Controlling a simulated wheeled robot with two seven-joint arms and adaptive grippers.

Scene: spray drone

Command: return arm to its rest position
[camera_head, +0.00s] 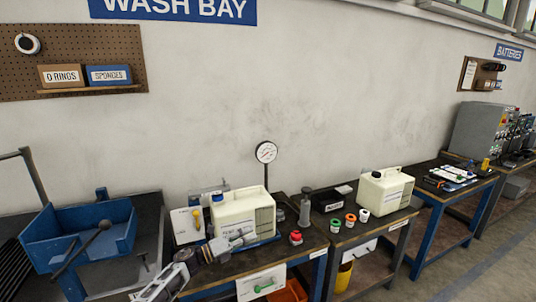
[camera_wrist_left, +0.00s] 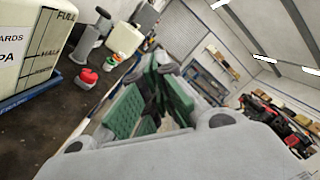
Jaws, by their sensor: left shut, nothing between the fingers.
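My left arm comes in at the bottom left of the head view. Its left gripper (camera_head: 243,238) is shut and empty, in front of the lower part of a cream tank (camera_head: 240,212) with a blue cap. The gripper hides part of the tank's lower front; I cannot tell whether they touch. In the left wrist view the left gripper (camera_wrist_left: 150,100) shows green finger pads. The tank (camera_wrist_left: 35,35) with level marks is at that view's upper left. My right gripper is not in view.
A red cap (camera_head: 295,238) and a dial gauge (camera_head: 266,152) are near the tank. Several small caps and a second cream tank (camera_head: 384,192) stand to the right. A blue bin (camera_head: 75,240) with a dark-knobbed lever is at the left.

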